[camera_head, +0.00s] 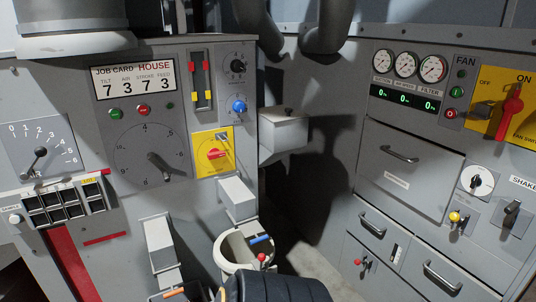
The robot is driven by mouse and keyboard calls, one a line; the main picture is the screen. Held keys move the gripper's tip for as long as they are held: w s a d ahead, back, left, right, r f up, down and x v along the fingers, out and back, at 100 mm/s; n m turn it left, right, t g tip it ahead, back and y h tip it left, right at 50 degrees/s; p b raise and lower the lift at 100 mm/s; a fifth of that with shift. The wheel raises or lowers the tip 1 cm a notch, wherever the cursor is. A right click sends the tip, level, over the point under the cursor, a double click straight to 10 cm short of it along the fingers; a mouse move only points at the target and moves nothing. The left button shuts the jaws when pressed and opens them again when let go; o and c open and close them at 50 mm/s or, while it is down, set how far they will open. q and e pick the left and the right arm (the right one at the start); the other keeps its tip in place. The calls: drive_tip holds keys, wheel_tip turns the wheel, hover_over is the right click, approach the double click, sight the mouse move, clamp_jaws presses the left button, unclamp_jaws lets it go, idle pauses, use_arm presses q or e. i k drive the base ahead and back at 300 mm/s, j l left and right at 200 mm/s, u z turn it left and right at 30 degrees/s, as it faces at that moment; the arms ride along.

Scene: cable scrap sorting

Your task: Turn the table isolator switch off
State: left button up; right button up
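A red rotary switch (215,154) on a yellow plate (203,167) sits at the lower right of the left console's front. It looks like the table isolator. Its handle lies roughly sideways, and the plate's lettering is too small to read. A small grey tag or lock-like part overlaps the plate's upper right corner. Neither of my grippers can be made out in the head view, and nothing touches the switch.
A blue knob (238,106) and a black knob (237,66) sit above it, a large dial (152,156) left of it. A grey box (283,130) juts out to its right. A white bucket (228,262) stands below. The right cabinet has a red fan switch (511,105) at ON.

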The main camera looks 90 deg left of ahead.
sight(213, 152)
drive_tip(key=u, duration=3.15)
